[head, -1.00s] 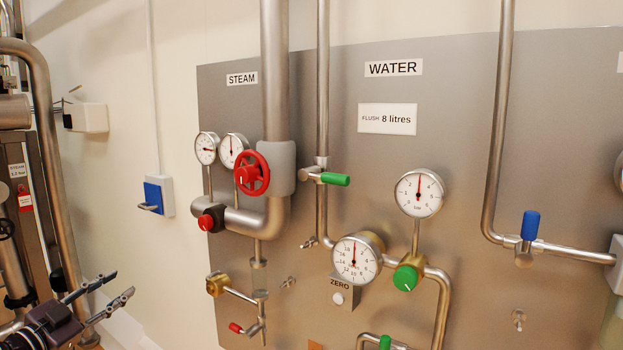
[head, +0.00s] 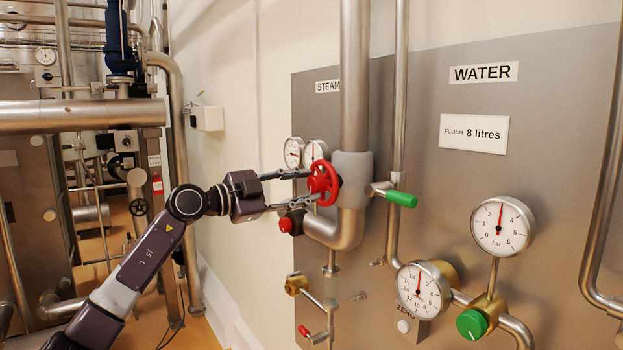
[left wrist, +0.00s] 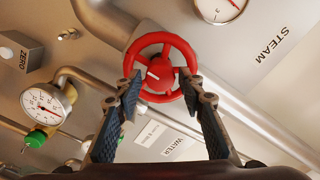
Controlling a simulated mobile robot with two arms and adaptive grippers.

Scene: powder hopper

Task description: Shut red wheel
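The red wheel (head: 324,184) sits on the steam pipe under the STEAM label, on the grey panel. In the left wrist view the red wheel (left wrist: 161,67) fills the space ahead of my left gripper, and a white mark shows on its hub. My left gripper (head: 314,186) is at the wheel, its fingers spread. In the left wrist view its fingertips (left wrist: 160,82) lie one on each side of the wheel's lower part, apart from each other. I cannot tell whether they touch the rim. My right gripper is not in view.
A red knob (head: 291,222) is just below the wheel, and two small gauges (head: 303,152) are behind it. A green-handled valve (head: 395,194) is to the right. Further right are larger gauges (head: 502,226) and a green knob (head: 472,324).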

